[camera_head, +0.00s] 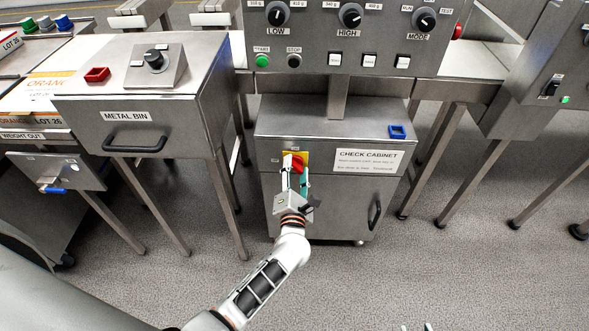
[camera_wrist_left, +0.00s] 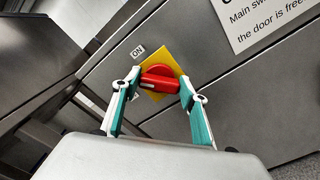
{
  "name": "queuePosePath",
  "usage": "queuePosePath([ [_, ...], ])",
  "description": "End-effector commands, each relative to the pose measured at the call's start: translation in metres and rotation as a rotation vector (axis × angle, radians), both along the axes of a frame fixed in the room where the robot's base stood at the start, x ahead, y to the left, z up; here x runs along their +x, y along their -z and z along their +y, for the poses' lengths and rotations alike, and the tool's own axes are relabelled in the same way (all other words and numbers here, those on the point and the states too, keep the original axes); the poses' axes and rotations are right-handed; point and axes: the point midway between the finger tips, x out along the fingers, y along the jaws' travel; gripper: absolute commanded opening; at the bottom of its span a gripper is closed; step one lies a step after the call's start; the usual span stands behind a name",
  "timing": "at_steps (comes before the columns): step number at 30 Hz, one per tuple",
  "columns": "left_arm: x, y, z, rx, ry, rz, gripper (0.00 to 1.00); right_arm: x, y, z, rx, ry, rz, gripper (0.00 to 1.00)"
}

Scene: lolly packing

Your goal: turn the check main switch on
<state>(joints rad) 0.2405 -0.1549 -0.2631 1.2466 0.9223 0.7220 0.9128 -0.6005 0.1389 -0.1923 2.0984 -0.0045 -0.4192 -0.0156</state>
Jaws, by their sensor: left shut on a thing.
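The check main switch is a red rotary handle (camera_wrist_left: 161,80) on a yellow plate (camera_wrist_left: 158,53), on the front of the grey check cabinet (camera_head: 330,122). In the head view the red handle (camera_head: 297,162) is partly covered by my fingers. An ON label (camera_wrist_left: 137,51) sits above the plate; a second label to its left is mostly hidden by a finger. The handle looks tilted, between the directions of the two labels. My left gripper (camera_wrist_left: 160,88) has its teal-lined fingers on either side of the handle, shut on it. Two right fingertips (camera_head: 416,327) peek in apart at the bottom edge.
A control panel (camera_head: 345,35) stands above. The metal bin (camera_head: 185,125) is left. Grey floor is open in front.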

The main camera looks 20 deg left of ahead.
Motion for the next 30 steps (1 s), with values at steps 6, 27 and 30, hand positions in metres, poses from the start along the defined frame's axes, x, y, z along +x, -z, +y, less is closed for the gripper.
queuePosePath([
  [6, 0.001, -0.002, -0.001, 0.198, 0.0, 0.056, 0.21, -0.006, 0.0, -0.003, -0.006, 0.002, 0.012, 0.31],
  [27, 0.0, 0.003, -0.001, 0.652, 0.0, 0.187, 0.21, -0.003, -0.01, -0.002, 0.004, 0.004, 0.003, 0.31],
  [30, 0.0, 0.003, -0.001, 0.676, 0.0, 0.194, 0.21, -0.002, -0.011, -0.002, 0.005, 0.003, 0.002, 0.31],
])
